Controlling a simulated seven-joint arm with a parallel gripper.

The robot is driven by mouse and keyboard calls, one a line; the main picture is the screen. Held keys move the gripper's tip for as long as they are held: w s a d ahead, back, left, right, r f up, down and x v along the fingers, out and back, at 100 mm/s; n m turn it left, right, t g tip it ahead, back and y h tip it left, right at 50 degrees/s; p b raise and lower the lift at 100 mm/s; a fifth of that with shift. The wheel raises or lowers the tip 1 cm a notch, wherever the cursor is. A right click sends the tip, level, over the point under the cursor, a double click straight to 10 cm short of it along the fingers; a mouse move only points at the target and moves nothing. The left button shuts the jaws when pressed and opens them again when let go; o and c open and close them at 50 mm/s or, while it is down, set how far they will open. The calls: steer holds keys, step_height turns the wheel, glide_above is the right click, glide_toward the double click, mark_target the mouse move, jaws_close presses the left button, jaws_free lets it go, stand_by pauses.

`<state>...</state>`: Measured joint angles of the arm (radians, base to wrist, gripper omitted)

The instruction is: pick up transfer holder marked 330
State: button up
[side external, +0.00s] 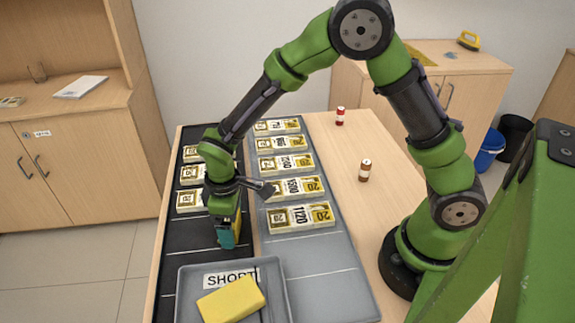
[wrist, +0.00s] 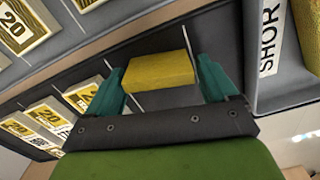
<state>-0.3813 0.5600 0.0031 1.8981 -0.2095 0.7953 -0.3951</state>
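My gripper (side external: 229,238) is low over the black tray (side external: 178,250), in front of its row of holders. In the wrist view, its two teal fingers (wrist: 160,84) stand wide apart with a yellow block (wrist: 160,70) between them. The block sits near the left finger, and a thin dark strip shows on its right. I cannot tell whether the fingers grip it. No marking shows on it. Several white-and-gold holders (side external: 190,200) lie in the black tray, partly hidden by my arm. I cannot read 330 on any holder.
A grey tray (side external: 312,258) beside it holds a column of holders, the nearest marked 1120 (side external: 300,216). A grey bin labelled SHORT (side external: 273,283) with a large yellow block (side external: 231,299) stands in front. Two small bottles (side external: 365,170) (side external: 340,117) stand on the right of the counter.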

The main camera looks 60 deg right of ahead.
steer(key=c, duration=0.8)
steer(key=shift+r, duration=0.15)
